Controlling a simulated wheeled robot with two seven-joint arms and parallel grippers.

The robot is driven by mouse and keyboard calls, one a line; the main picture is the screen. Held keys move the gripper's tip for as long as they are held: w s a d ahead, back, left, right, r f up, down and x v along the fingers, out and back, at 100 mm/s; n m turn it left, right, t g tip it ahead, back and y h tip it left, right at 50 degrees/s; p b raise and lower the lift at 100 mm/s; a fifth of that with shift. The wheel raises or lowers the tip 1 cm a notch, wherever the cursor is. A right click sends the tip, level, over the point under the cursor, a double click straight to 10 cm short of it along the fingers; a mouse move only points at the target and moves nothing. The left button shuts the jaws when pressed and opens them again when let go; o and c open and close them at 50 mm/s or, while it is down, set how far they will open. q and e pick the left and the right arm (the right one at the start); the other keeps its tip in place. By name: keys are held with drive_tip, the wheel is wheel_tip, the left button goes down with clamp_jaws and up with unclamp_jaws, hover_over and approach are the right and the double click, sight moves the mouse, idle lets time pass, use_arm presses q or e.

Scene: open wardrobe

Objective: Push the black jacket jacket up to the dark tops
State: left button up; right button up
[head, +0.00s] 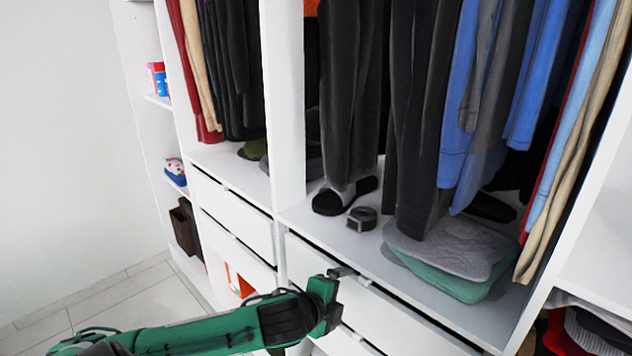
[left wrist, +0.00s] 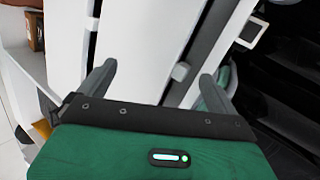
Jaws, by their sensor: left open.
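Long black garments (head: 352,90) hang in the middle compartment, with another dark one (head: 418,120) just right of them. I cannot tell which of them is the black jacket, as the upper parts and the rail are out of the picture. More dark clothes (head: 232,70) hang in the left compartment, behind the white divider. My left gripper (head: 336,273) is low, in front of the drawer fronts, well below the hanging clothes and touching none of them. In the left wrist view its two fingers (left wrist: 157,80) are apart with nothing held. My right gripper is not in view.
A white upright divider (head: 283,100) separates the compartments. Black slippers (head: 335,198), a rolled belt (head: 362,218) and folded grey and green cloths (head: 450,255) lie on the compartment floor. Blue clothes (head: 465,90) hang at right. White drawers (head: 235,215) are below.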

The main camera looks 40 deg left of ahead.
use_arm(q)
drive_tip(key=w+a+r+m+t+h, duration=0.1)
drive_tip(key=a+r+m+t, duration=0.3)
drive_tip(key=r, duration=0.6)
drive_tip(key=w+a+r+m+g, duration=0.1)
drive_tip(key=w+a+r+m, duration=0.1)
drive_tip(key=r+m, duration=0.65)
drive_tip(key=w+a+r+m+t+h, duration=0.1)
drive_tip(key=a+r+m+t, duration=0.2)
drive_tip(key=r, duration=0.8)
drive_tip(key=m, duration=0.5)
approach(335, 104)
drive_tip(key=w+p, duration=0.1)
drive_tip(key=w, duration=0.1)
drive_tip(key=w+p, duration=0.3)
drive_tip(key=w, duration=0.1)
drive_tip(key=shift+d+p, duration=0.35)
drive_tip(key=shift+p, duration=0.05)
drive_tip(key=shift+w+p, duration=1)
drive_tip(key=shift+p, duration=0.15)
drive_tip(key=shift+w+p, duration=0.55)
drive_tip(key=w+p, duration=0.2)
drive_tip(key=w, duration=0.2)
drive_tip(key=shift+d, duration=0.2)
drive_tip(key=shift+w+d+f+p, duration=0.15)
drive_tip(key=shift+w+p, duration=0.35)
drive_tip(key=shift+w, duration=0.3)
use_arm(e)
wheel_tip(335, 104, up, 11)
